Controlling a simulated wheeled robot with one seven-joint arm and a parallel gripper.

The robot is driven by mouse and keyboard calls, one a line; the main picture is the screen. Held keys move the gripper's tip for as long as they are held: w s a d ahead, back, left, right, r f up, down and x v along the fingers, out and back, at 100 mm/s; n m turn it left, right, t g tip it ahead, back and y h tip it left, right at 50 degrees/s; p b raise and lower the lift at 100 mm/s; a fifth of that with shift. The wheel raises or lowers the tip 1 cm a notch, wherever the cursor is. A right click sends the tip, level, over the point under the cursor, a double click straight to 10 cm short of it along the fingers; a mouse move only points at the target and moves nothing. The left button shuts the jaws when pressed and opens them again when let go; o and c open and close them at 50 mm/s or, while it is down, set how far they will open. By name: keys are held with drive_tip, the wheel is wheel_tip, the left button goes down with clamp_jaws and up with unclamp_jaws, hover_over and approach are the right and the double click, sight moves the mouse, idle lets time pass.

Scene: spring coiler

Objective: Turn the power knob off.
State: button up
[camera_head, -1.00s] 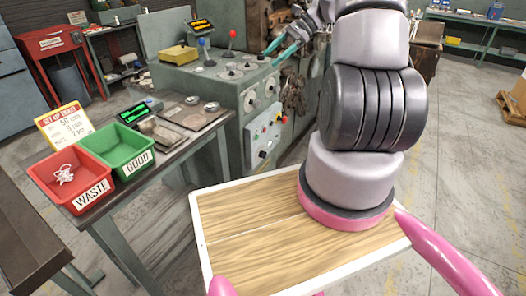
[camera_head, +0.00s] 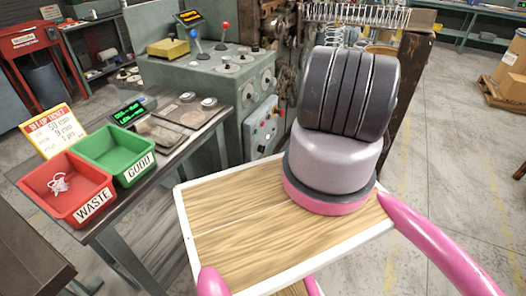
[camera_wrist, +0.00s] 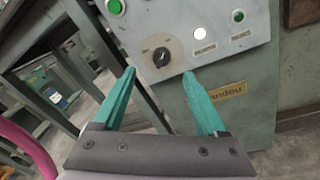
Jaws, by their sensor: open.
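The power knob (camera_wrist: 161,56) is a black rotary knob on a round grey dial plate, on the light panel (camera_wrist: 212,54) of a green machine in the wrist view. Its pointer position is too small to read surely. My gripper (camera_wrist: 159,74) is open and empty, its teal fingers pointing toward the knob. The fingertips show on either side just below the knob, apparently short of it. In the head view the panel (camera_head: 264,127) is on the machine's side, with a dark knob (camera_head: 261,149) low on it; my gripper is not visible there.
A green button (camera_wrist: 115,7) and a white button (camera_wrist: 199,33) flank the knob. In the head view, a bench with a red WASTE bin (camera_head: 66,187) and green GOOD bin (camera_head: 115,153) stands left of the panel. Floor is open at right.

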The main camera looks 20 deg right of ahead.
sight(262, 149)
drive_tip(key=f+x, duration=0.1)
drive_tip(key=x, duration=0.9)
drive_tip(key=shift+a+f+m+t+h, duration=0.25)
drive_tip(key=shift+a+m+t+h, duration=0.05)
drive_tip(key=shift+m+t, duration=0.1)
clamp_jaws()
